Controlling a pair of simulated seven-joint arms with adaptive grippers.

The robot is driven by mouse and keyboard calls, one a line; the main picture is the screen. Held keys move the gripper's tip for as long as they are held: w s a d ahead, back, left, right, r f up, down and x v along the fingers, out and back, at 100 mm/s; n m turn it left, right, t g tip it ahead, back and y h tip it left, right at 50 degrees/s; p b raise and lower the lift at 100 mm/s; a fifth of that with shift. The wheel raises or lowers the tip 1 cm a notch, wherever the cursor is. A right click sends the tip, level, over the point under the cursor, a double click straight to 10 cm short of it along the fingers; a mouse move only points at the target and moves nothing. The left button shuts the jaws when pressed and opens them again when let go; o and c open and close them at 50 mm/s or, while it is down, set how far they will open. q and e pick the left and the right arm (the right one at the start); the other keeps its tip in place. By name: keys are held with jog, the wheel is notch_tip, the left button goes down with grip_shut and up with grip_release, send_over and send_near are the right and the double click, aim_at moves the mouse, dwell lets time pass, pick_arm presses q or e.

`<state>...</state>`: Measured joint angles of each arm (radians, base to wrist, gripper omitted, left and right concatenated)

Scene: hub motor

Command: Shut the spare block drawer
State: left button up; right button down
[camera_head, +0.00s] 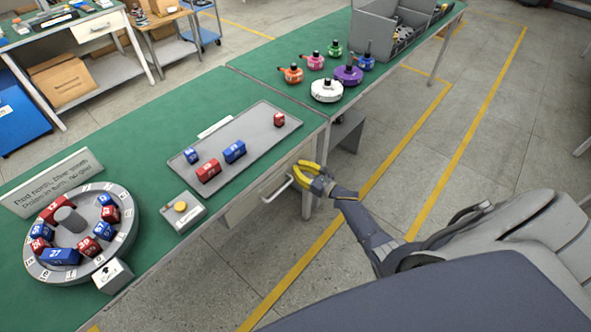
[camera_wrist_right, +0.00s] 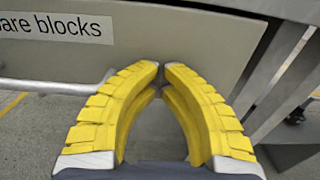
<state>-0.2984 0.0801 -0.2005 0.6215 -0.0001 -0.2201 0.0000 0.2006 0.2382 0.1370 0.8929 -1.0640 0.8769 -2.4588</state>
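The spare block drawer (camera_head: 246,208) sits under the green bench's front edge, with a light bar handle (camera_head: 276,190). How far it stands out is hard to tell from here. In the right wrist view its grey front (camera_wrist_right: 190,38) fills the upper part, with a label (camera_wrist_right: 55,27) ending "are blocks". The handle (camera_wrist_right: 45,87) runs in from the left to behind the left finger. My right gripper (camera_head: 299,173) is by the handle's right end, facing the drawer front; whether it touches is unclear. Its yellow fingertips (camera_wrist_right: 161,68) nearly meet, with nothing between them. My left gripper is out of view.
On the bench are a grey tray (camera_head: 262,135) with red and blue blocks, a round fixture (camera_head: 118,245) with more blocks, and a yellow-button box (camera_head: 181,211). A bench leg (camera_wrist_right: 275,75) stands close right of my right gripper. The floor in front is clear.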

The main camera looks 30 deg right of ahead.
jog(key=shift+w+r, duration=0.1)
jog(key=v, duration=1.4)
jog(key=s+d+f+m+g+h, duration=0.1)
jog(key=s+d+f+m+h, duration=0.15)
jog(key=f+m, duration=0.5)
jog(key=s+d+f+m+g+h, duration=0.15)
jog(key=f+m+h, duration=0.3)
jog(key=m, duration=0.65)
jog(key=s+a+f+m+g, duration=0.2)
jog(key=s+f+m+g, duration=0.3)
jog(key=s+f+m, duration=0.8)
jog(key=s+a+f+m+g, duration=0.1)
jog(key=s+a+f, duration=0.4)
jog(key=s, duration=0.5)
jog(key=s+a+f+m+g, duration=0.2)
jog(key=s+a+f+g, duration=0.2)
jog(key=s, duration=0.7)
jog(key=s+a+f+m+g, duration=0.2)
jog(key=s+a+f+g, duration=0.1)
jog(key=s+a+f, duration=0.4)
jog(key=s+a, duration=0.1)
jog(key=s, duration=0.2)
jog(key=shift+s+y, duration=0.25)
jog(key=shift+y, duration=0.05)
